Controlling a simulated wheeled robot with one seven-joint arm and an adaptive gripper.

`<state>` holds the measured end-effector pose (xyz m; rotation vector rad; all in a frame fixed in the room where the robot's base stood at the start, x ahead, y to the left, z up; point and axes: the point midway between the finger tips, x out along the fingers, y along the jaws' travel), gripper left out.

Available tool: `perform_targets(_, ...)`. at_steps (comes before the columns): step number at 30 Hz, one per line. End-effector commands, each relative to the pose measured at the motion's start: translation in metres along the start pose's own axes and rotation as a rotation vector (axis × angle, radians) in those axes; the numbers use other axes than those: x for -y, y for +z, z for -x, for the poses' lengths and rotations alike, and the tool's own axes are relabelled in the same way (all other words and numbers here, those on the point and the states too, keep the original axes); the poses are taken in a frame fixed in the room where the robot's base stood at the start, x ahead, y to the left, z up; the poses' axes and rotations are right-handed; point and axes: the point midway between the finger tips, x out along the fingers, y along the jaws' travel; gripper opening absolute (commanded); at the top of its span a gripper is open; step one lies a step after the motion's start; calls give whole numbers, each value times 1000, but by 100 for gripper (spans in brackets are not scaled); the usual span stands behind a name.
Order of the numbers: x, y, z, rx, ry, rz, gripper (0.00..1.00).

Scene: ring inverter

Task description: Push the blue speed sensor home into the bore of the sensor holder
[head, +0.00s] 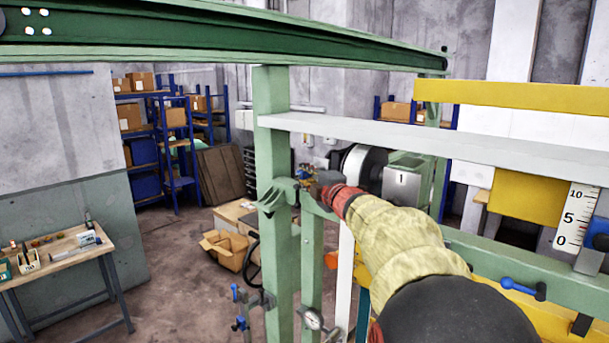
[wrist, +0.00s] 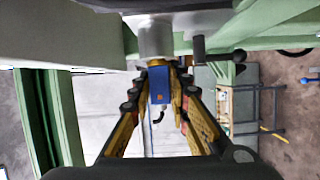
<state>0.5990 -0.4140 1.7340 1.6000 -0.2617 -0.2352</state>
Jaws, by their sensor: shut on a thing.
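The blue speed sensor (wrist: 159,84) is between the fingertips of my gripper (wrist: 160,72) in the wrist view. My gripper is shut on it, with its yellow fingers on both sides. A grey cylindrical part (wrist: 155,36), which looks like the sensor holder, lies straight beyond the sensor. The sensor's far end meets or overlaps the lower edge of this part. The bore is hidden, and I cannot tell how deep the sensor sits. In the head view my gripper (head: 307,177) is small, beside a green post, and its tips are hard to make out.
A green post (head: 272,130) and a pale horizontal rail (head: 370,134) stand close around my arm. A grey box marked 1 (head: 402,178) is behind. A gauge (head: 313,319) is below. A workbench (head: 60,252) stands at left, with open floor between.

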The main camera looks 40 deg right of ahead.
Motion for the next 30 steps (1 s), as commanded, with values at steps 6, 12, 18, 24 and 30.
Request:
perform_targets(6,-2,3,0,3,2,0,18)
perform_targets(12,-1,4,0,3,2,0,30)
perform_targets(18,-1,3,-1,3,1,0,39)
perform_targets(24,0,3,-1,2,0,0,39)
perform_targets(30,-2,3,10,3,2,0,39)
